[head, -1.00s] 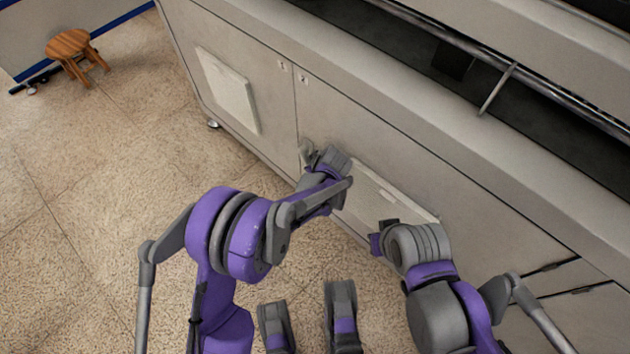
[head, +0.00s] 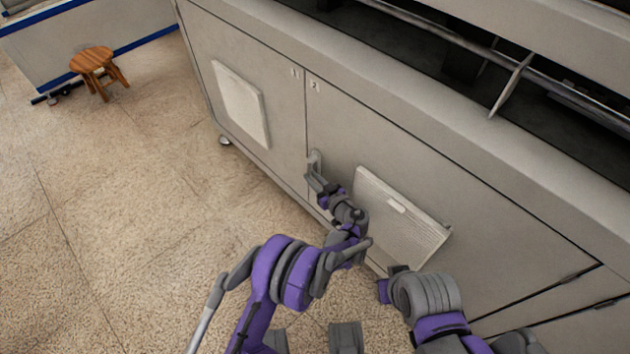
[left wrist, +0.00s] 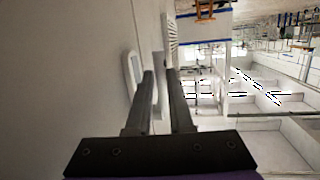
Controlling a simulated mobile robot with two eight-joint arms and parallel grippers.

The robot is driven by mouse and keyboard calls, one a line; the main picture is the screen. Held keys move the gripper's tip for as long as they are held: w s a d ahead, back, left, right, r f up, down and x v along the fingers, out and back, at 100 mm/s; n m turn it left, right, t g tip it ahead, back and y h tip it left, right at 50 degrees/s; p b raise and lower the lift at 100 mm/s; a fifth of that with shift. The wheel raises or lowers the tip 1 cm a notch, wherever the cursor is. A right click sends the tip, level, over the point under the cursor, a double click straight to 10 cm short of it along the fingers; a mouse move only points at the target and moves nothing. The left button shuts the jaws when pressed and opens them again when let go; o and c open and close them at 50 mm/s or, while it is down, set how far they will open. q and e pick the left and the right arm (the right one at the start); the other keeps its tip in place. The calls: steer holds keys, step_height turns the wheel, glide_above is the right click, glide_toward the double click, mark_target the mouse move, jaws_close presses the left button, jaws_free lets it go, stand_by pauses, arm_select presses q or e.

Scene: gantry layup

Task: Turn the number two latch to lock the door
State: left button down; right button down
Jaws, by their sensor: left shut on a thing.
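The number two latch (head: 315,160) is a small grey handle on the cabinet front, near the seam at the left edge of the door (head: 390,135) marked 2. My left gripper (head: 317,182) is at the latch, shut on its handle. In the left wrist view the latch's pale rounded plate (left wrist: 132,72) lies left of the fingers, and the light handle (left wrist: 160,88) stands between the two dark fingers (left wrist: 162,105). The handle's lower part is hidden by the gripper in the head view. My right arm shows at the lower right, but its jaws cannot be made out.
A louvred vent panel (head: 400,220) stands out from the door, right of my left gripper. Door one (head: 270,65) has a similar panel (head: 241,105). A wooden stool (head: 92,62) stands far left on the tiled floor.

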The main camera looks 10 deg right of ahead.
arm_select(q)
steer(key=shift+w+a+f+t+y, duration=0.1)
steer(key=shift+w+t+y, duration=0.2)
steer(key=shift+t, duration=0.2)
steer(key=shift+b, duration=0.3)
steer(key=c, duration=0.8)
jaws_free()
steer(key=shift+a, duration=0.1)
steer(key=p+v, duration=0.2)
steer(key=v, duration=0.8)
steer(key=shift+s, duration=0.35)
